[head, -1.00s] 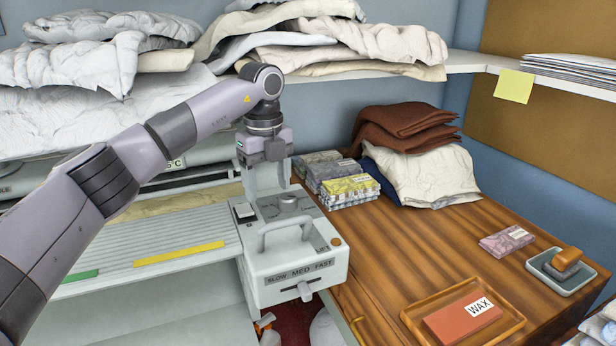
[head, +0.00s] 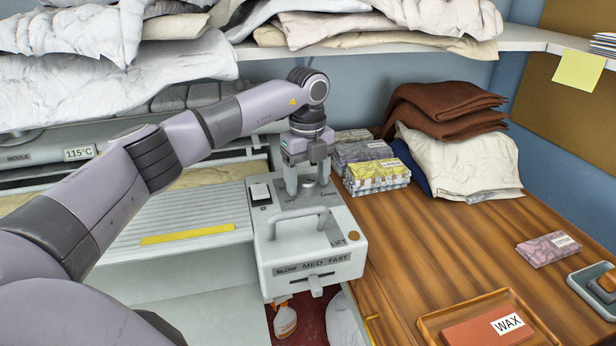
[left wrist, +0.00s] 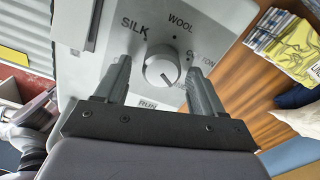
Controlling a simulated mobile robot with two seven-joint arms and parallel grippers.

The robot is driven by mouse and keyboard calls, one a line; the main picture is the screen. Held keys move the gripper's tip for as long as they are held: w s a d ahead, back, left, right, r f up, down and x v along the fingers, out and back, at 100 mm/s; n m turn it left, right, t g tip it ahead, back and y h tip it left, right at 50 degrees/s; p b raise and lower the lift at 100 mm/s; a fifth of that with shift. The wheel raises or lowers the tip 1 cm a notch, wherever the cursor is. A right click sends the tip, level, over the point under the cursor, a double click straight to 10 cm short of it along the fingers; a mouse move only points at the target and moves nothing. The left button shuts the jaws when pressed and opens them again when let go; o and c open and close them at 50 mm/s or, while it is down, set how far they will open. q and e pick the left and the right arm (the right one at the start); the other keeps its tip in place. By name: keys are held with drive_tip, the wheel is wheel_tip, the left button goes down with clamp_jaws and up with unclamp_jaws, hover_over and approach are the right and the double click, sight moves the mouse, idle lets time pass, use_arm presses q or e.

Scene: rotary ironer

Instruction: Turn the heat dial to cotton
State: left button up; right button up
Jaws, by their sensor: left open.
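The heat dial (left wrist: 162,68) is a round pale knob on top of the grey control box (head: 310,262). Around it the left wrist view shows the words SILK, WOOL and COTTON, with COTTON partly hidden by a finger. A dark line on the knob points to the lower right, below COTTON. My left gripper (head: 307,182) points down over the box and is open. In the left wrist view its two fingers (left wrist: 160,80) stand on either side of the dial, with gaps showing. The dial also shows between the fingertips in the head view (head: 309,186). My right gripper is not in view.
A grey handle (head: 298,217) arches in front of the dial, and a switch (head: 260,193) is at its left. A SLOW MED FAST lever (head: 316,285) is on the box front. Fabric packs (head: 378,175) stand close on the right.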

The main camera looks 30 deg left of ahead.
use_arm(q)
drive_tip(key=shift+f, duration=0.1)
drive_tip(key=c, duration=1.1)
drive_tip(key=shift+o, duration=0.2)
